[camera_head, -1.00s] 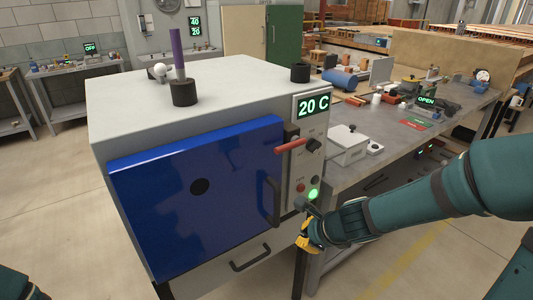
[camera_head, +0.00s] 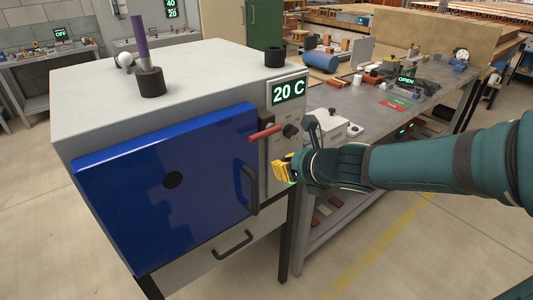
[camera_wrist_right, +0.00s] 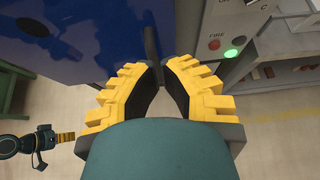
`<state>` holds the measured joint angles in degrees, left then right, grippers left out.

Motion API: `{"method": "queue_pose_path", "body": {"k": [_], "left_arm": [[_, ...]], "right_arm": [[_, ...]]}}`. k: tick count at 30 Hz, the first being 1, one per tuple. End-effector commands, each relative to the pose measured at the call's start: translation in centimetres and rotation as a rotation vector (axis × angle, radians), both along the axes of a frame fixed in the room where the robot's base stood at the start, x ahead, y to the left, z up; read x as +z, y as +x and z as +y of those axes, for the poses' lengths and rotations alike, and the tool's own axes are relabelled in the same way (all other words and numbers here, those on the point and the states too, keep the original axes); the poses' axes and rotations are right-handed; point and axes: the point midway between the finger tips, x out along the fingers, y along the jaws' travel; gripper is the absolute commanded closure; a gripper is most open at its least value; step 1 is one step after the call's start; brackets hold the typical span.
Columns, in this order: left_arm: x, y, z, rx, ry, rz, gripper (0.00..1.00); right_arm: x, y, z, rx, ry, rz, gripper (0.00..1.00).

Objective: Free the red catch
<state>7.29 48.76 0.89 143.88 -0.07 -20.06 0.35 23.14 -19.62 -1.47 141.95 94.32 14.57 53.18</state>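The red catch (camera_head: 265,133) is a short red bar lying across the right edge of the blue door (camera_head: 150,190) of the grey kiln (camera_head: 210,66). My right gripper (camera_head: 284,171) is below and a little right of the catch in the head view, apart from it. In the right wrist view its yellow fingers (camera_wrist_right: 160,68) are open with nothing between them. The catch does not show there. What looks like my left gripper (camera_wrist_right: 64,137) is at the left of the wrist view, too small to judge.
A dark door handle (camera_head: 250,190) is just below and left of the right gripper. The panel beside the door has a black knob (camera_head: 290,130), a 20 C display (camera_head: 288,91) and a lit green button (camera_wrist_right: 231,53). A cluttered bench (camera_head: 440,100) stands to the right.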

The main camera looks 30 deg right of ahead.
Motion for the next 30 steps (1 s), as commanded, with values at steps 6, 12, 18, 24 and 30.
{"method": "queue_pose_path", "body": {"k": [6, 12, 18, 24, 30], "left_arm": [[-2.0, 0.0, 0.0, -0.002, 0.0, -0.001, 1.0], [-4.3, 0.5, 0.1, 0.0, 0.002, -0.012, 1.0], [-6.6, 0.9, 0.1, 0.002, 0.004, -0.022, 1.0], [-3.6, 0.6, 0.1, 0.0, 0.002, -0.015, 1.0], [-2.6, 0.3, 0.0, 0.0, 0.001, -0.008, 1.0]], "right_arm": [[-1.7, 2.1, 0.2, 0.004, 0.0, 0.002, 1.0], [-3.7, 5.2, 0.5, 0.003, 0.001, 0.002, 1.0], [-5.5, 8.4, 0.7, 0.003, -0.001, 0.002, 1.0], [-2.4, 8.9, 0.7, 0.001, -0.002, 0.0, 1.0], [-1.3, 9.1, 0.7, 0.002, -0.001, 0.001, 1.0]]}}
